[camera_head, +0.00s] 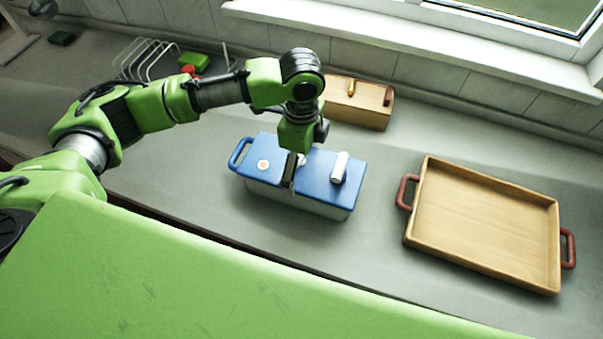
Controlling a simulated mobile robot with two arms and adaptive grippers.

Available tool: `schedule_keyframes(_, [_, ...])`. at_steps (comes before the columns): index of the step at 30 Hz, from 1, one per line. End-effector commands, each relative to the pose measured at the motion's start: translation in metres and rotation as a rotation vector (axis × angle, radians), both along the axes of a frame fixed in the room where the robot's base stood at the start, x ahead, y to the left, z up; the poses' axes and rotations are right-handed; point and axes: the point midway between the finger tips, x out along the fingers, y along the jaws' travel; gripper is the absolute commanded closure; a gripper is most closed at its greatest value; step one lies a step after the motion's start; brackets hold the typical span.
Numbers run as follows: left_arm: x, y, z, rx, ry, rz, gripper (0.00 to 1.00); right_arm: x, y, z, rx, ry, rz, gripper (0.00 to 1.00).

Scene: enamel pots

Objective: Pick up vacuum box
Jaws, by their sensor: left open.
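The vacuum box (322,166) stands on the grey counter near the middle of the head view. It has a blue lid with a loop handle at its left end, a white bar on its right half and a round pale spot on its left half. Its lower body is light grey. My left gripper (289,183) is open and points down over the middle of the lid, hiding part of it. I cannot tell whether its fingers touch the box. My right gripper is not in view.
A wooden tray (482,174) with red-brown handles lies to the right. A wooden box (358,116) stands behind the vacuum box, near the wall. A white wire rack (148,60) and a green item (194,60) are at the back left. The counter (385,160) between box and tray is clear.

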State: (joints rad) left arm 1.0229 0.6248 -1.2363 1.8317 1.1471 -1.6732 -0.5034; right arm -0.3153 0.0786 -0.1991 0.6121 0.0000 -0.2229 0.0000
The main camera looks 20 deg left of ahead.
Motion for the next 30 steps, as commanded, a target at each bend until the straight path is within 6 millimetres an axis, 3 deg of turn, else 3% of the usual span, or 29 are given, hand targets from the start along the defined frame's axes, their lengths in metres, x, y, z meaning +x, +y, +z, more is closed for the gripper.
schedule_keyframes(4, [0.000,0.000,-0.011,0.000,-0.001,-0.001,0.00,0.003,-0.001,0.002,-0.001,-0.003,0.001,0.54])
schedule_keyframes(12, [-0.005,0.000,-0.042,0.002,0.003,0.000,0.00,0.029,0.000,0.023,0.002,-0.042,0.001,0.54])
schedule_keyframes(18, [-0.004,0.000,-0.063,0.001,-0.001,-0.002,0.00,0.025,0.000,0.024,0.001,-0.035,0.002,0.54])
schedule_keyframes(25, [-0.004,0.000,-0.065,0.001,-0.002,-0.002,0.00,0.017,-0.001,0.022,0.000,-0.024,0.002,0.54])
schedule_keyframes(30, [-0.004,0.000,-0.065,0.001,-0.001,-0.002,0.44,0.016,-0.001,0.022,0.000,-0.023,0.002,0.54])
